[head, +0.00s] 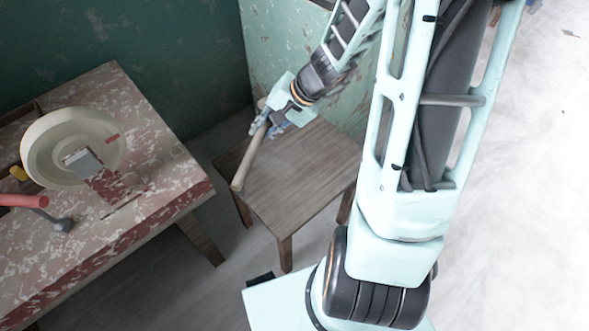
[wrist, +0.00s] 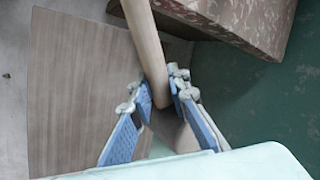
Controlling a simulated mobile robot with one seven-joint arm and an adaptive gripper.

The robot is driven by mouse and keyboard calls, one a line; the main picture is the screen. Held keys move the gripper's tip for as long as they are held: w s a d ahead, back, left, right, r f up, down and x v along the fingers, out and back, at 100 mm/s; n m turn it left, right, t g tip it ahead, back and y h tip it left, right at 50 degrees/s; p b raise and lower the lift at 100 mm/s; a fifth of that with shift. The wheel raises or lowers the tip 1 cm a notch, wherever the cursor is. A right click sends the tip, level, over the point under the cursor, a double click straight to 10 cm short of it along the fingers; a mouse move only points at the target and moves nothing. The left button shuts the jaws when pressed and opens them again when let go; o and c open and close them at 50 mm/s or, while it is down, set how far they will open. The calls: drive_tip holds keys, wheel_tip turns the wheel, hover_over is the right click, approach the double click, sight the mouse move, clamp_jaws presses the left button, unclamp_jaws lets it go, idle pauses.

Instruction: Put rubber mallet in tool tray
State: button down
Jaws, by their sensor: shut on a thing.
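My gripper (head: 268,127) is shut on a pale wooden rod (head: 247,165), holding it tilted above a low wooden table. In the wrist view, the rod (wrist: 146,42) runs down between the blue-padded fingers (wrist: 160,92). No mallet head shows on its visible part, so I cannot tell whether it is the rubber mallet's handle. A tool with a red handle (head: 24,201) and a dark grey head (head: 63,225) is at the left edge of the worn red bench.
The bench (head: 165,185) carries a round cream basin (head: 40,135) with a grey block (head: 82,162) and a yellow item (head: 18,173). Green walls (head: 190,50) close off the back.

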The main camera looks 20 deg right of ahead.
drive_tip(key=d+f+m+t+h+b, duration=0.25)
drive_tip(key=d+f+m+b, duration=0.3)
drive_tip(key=f+b, duration=0.45)
approach(299, 148)
drive_tip(key=shift+w+a+r+m+h, duration=0.15)
drive_tip(key=shift+w+a+m, duration=0.1)
drive_tip(key=shift+w+a, duration=0.25)
drive_tip(key=shift+w+a+r+m+h, duration=0.1)
drive_tip(key=shift+w+a+r+m, duration=0.15)
drive_tip(key=shift+w, duration=0.3)
drive_tip(key=shift+w+d+f, duration=0.1)
drive_tip(key=shift+w+f, duration=0.05)
drive_tip(key=shift+f, duration=0.25)
drive_tip(key=shift+w+d+f+b, duration=0.1)
drive_tip(key=shift+f+b, duration=0.5)
drive_tip(key=shift+f, duration=0.95)
drive_tip(key=shift+f+b, duration=0.25)
drive_tip(key=shift+b, duration=0.1)
drive_tip(key=c, duration=1.8)
unclamp_jaws()
drive_tip(key=shift+c, duration=0.2)
drive_tip(key=shift+r, duration=0.1)
